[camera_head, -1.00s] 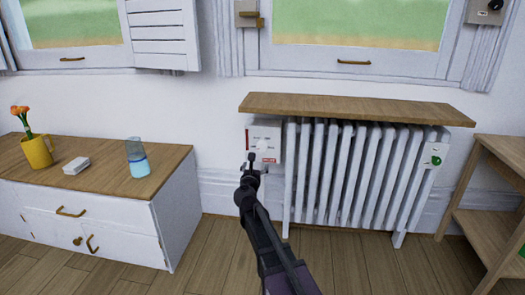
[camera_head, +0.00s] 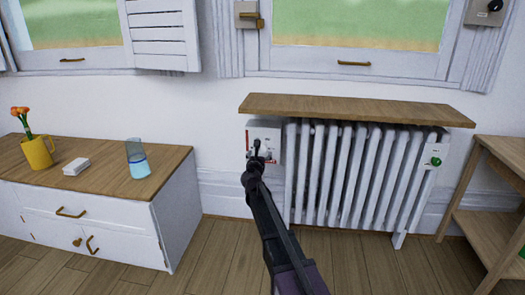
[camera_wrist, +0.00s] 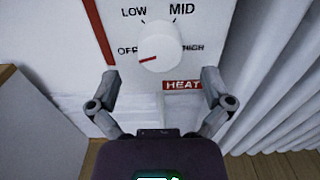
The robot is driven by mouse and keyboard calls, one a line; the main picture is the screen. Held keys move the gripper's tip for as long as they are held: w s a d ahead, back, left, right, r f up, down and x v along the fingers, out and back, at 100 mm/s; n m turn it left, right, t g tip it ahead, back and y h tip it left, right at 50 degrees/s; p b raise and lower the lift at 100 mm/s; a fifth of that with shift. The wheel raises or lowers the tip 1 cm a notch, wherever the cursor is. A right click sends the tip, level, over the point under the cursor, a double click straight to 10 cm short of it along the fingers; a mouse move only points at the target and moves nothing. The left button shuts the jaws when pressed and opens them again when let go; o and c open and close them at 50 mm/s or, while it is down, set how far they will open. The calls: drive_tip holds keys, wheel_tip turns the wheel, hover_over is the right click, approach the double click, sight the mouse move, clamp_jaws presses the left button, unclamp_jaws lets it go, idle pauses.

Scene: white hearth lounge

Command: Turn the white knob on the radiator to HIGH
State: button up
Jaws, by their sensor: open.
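The white knob (camera_wrist: 160,48) sits on the radiator's white control box (camera_head: 264,130), in the upper middle of the wrist view. Labels OFF, LOW, MID and HIGH run around it. Its red pointer mark (camera_wrist: 149,58) points left, toward OFF. My gripper (camera_wrist: 160,77) is open, its two fingers apart below the knob, one to each side, not visibly touching it. In the head view my gripper (camera_head: 257,145) is in front of the box and hides the knob. The white ribbed radiator (camera_head: 335,175) stands to the right.
A wooden shelf (camera_head: 350,108) overhangs the radiator and box. A green knob (camera_head: 435,161) is at the radiator's right end. A cabinet (camera_head: 105,195) with mug, cards and glass stands left. A wooden stand (camera_head: 478,205) is at the right.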

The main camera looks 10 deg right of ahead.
sight(261, 150)
drive_tip(key=shift+x, duration=1.85)
